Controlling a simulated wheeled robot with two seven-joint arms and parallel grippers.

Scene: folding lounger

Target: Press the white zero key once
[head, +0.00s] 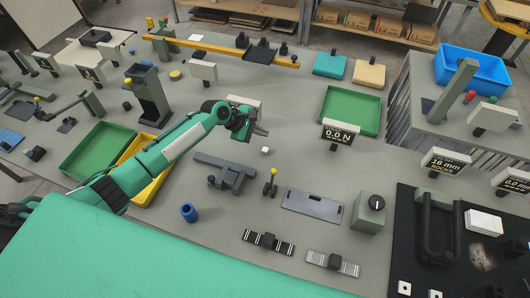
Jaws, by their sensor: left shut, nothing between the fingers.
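A small white block (265,150) sits on the grey bench near the middle and looks like the white key; I cannot read any marking on it. My left gripper (263,131) is shut and empty. In the picture it is just above the white block, apart from it; its exact height is hard to judge. A black display (342,133) reading 0.0 N stands to the right, in front of a green tray (350,108). My right gripper is not in view.
A dark grey bracket (225,171) and a yellow-knobbed lever (271,183) stand just in front of the block. A grey plate (313,206) and a dial box (369,212) are at the right. A blue cup (188,213) stands nearer. Bench around the block is clear.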

